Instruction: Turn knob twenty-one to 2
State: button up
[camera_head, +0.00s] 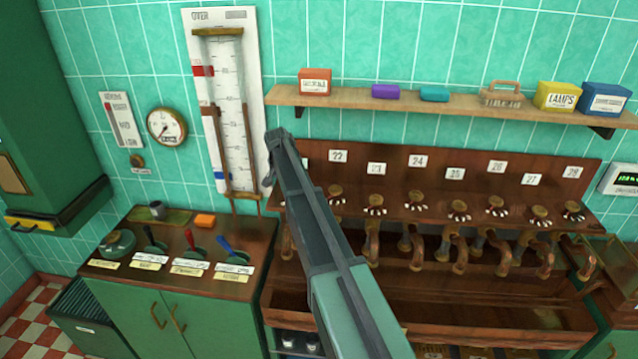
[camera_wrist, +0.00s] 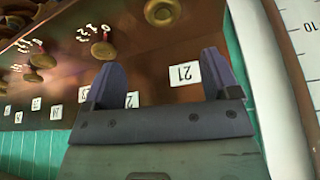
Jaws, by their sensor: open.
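Knob twenty-one is hidden behind my arm in the head view. In the wrist view, a brass knob (camera_wrist: 162,11) at the top edge, partly cut off, lines up with the label 21 (camera_wrist: 186,73) and seems to be knob twenty-one. Its dial setting cannot be read. My gripper (camera_wrist: 161,60) is open and empty, with its fingers apart and the knob beyond the tips, not between them. In the head view my gripper (camera_head: 270,160) is at the left end of the wooden knob panel (camera_head: 450,160).
Knob twenty-two (camera_wrist: 103,49) is close beside, with digits near it. More knobs (camera_head: 375,204) and copper spouts (camera_head: 462,255) run rightward. A shelf (camera_head: 430,101) with boxes hangs above. A tall white gauge (camera_head: 228,100) stands left, near my gripper. A lever cabinet (camera_head: 150,295) is lower left.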

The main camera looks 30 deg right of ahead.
jog(key=b+x, duration=0.6)
jog(key=x, duration=0.1)
jog(key=b+x, duration=0.4)
jog(key=shift+a, duration=0.4)
jog(key=shift+r, duration=0.1)
jog(key=shift+c, duration=0.2)
jog(key=c, duration=0.9)
